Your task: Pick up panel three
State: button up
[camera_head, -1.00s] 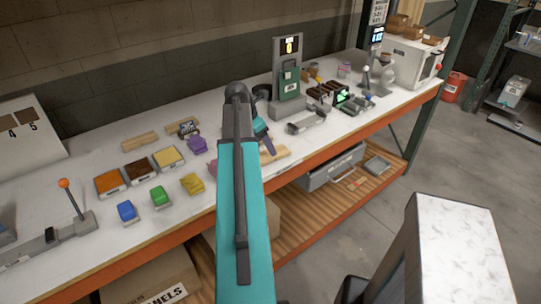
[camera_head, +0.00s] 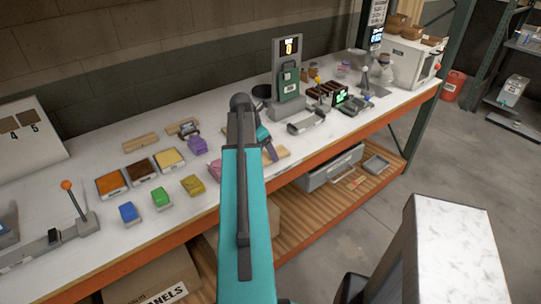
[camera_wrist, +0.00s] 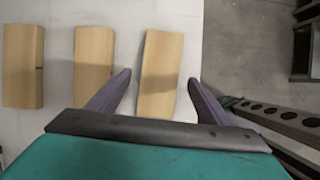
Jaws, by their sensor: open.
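Three plain light-wood panels lie side by side in the wrist view: a left one (camera_wrist: 22,65), a middle one (camera_wrist: 94,55) and a right one (camera_wrist: 160,62). No number shows on them, so I cannot tell by marking which is panel three. My gripper (camera_wrist: 159,78) is open and empty, its two purple fingers on either side of the right panel's near part in the picture. Contact cannot be told. In the head view my gripper (camera_head: 268,146) is partly hidden behind my teal arm, close to a wooden panel (camera_head: 283,153) near the table's front edge.
On the white table (camera_head: 95,205) are orange, brown and yellow trays (camera_head: 141,171), coloured blocks (camera_head: 161,197), a lever box (camera_head: 78,222) and a screen stand (camera_head: 289,75). Another wooden panel (camera_head: 140,143) lies at the back left. Grey floor lies beyond the front edge.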

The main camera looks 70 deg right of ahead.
jog(key=shift+x, duration=1.05)
jog(key=c, duration=1.2)
jog(key=shift+r, duration=0.15)
jog(key=shift+r+b, duration=0.65)
jog(key=shift+r, duration=0.95)
jog(key=s+a+r+b, duration=0.1)
jog(key=s+a+b, duration=0.3)
jog(key=a, duration=0.8)
jog(key=shift+s+a+b, duration=0.2)
jog(key=shift+s+b, duration=0.15)
jog(key=shift+s, duration=0.35)
jog(key=shift+b, duration=0.4)
jog(key=b, duration=0.3)
jog(key=shift+s+a, duration=0.2)
jog(key=shift+a, duration=0.15)
